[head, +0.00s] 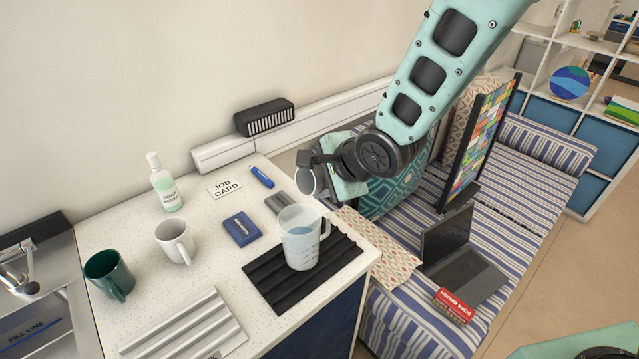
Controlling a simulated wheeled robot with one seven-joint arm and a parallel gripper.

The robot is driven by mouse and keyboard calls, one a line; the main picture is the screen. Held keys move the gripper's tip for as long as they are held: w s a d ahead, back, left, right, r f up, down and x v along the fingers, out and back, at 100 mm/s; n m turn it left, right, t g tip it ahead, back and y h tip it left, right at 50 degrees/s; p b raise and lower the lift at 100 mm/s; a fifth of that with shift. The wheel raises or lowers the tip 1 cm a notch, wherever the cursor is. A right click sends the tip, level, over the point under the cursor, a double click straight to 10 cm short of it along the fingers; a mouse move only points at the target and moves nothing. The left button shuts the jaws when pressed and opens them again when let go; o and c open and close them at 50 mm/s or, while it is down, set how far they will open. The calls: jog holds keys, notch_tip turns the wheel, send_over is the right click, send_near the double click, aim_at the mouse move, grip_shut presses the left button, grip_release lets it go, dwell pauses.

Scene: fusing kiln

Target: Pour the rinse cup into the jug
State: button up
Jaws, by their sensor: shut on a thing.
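The jug (299,246) is a clear measuring jug with a handle on its right. It stands upright on a black ribbed mat (262,291) and holds some bluish liquid. My gripper (312,162) is above and a little behind the jug, shut on a small pale cup (308,183), which I take as the rinse cup. The cup is clear of the jug and partly hidden by the gripper. Its contents and exact tilt cannot be told.
A white mug (174,243), a green mug (109,275), a soap bottle (163,184), a blue box (242,229) and a grey block (279,203) stand on the counter. A job card (226,188) lies behind. A striped sofa with a laptop (462,262) is at right.

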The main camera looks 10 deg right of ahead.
jog(key=shift+a+b, duration=0.1)
jog(key=shift+b, duration=0.3)
jog(key=shift+s+a+r+n+t+h+b, duration=0.1)
jog(key=shift+r+n+t+h+b, duration=0.25)
jog(key=shift+h+b, duration=0.2)
jog(key=shift+s+r+n+t+h+p, duration=0.1)
jog(key=shift+r+n+t+h+p, duration=0.3)
jog(key=shift+p, duration=0.7)
jog(key=shift+a+r+p, duration=0.1)
jog(key=shift+r+p, duration=0.05)
jog(key=shift+p, duration=0.2)
jog(key=shift+s+a+r+n+t+h+p, duration=0.2)
jog(key=shift+r+n+t+h+p, duration=0.5)
jog(key=shift+p, duration=1.75)
jog(key=shift+f+m, duration=0.15)
jog(key=shift+m, duration=0.1)
